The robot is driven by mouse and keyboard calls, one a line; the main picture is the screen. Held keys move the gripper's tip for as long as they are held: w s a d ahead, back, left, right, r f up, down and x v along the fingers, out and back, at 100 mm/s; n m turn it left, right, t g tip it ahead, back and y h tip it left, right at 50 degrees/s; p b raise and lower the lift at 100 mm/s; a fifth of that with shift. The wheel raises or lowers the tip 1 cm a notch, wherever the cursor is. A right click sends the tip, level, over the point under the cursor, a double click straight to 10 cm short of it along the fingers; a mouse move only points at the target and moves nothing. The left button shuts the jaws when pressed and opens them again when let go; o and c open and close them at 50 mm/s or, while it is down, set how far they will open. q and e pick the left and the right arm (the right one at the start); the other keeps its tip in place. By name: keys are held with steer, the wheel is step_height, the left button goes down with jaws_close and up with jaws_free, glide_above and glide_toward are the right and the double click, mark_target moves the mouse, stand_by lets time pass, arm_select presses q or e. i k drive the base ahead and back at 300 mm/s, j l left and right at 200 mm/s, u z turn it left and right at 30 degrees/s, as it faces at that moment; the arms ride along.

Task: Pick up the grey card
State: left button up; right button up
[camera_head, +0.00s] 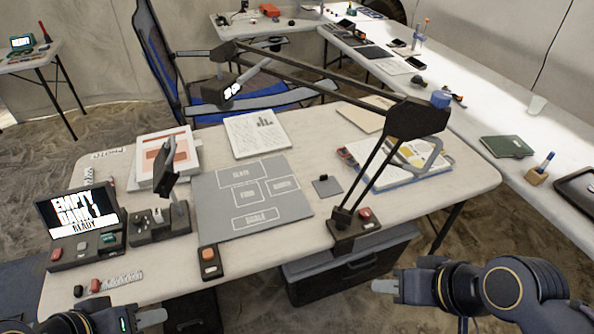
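A small grey card (322,188) lies flat on the white table, just right of a large grey mat (215,200) with white outlined, labelled fields. A small dark piece sits at the card's top edge. My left gripper (150,318) is at the bottom left, at the table's front edge, partly cut off by the frame. My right gripper (386,286) is at the lower right, in front of the table and well away from the card. Neither gripper touches the card. I cannot tell how far apart the fingers of either are.
A black jointed lamp arm (372,165) rises from a base with a red button (364,213), right of the card. An open book (400,165) lies behind it. A small screen (82,213) and a stand (160,222) are left. A dark case (350,264) stands below the table.

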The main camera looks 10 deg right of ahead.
mark_target(327, 187)
steer(key=i+l+u, duration=0.1)
steer(key=l+u, duration=0.65)
steer(key=l, duration=0.15)
steer(key=l+u, duration=0.35)
steer(key=l, duration=0.15)
steer(key=k+l+u, duration=0.15)
steer(key=l+u, duration=0.25)
steer(key=k+l+u, duration=0.15)
steer(key=l+u, duration=0.2)
steer(key=k+l+u, duration=0.25)
steer(key=l+u, duration=0.15)
steer(key=k+l+u, duration=0.35)
steer(key=i+l+u, duration=0.1)
steer(key=l+u, duration=0.15)
steer(key=l, duration=0.15)
steer(key=i+l, duration=0.25)
steer(key=l, duration=0.1)
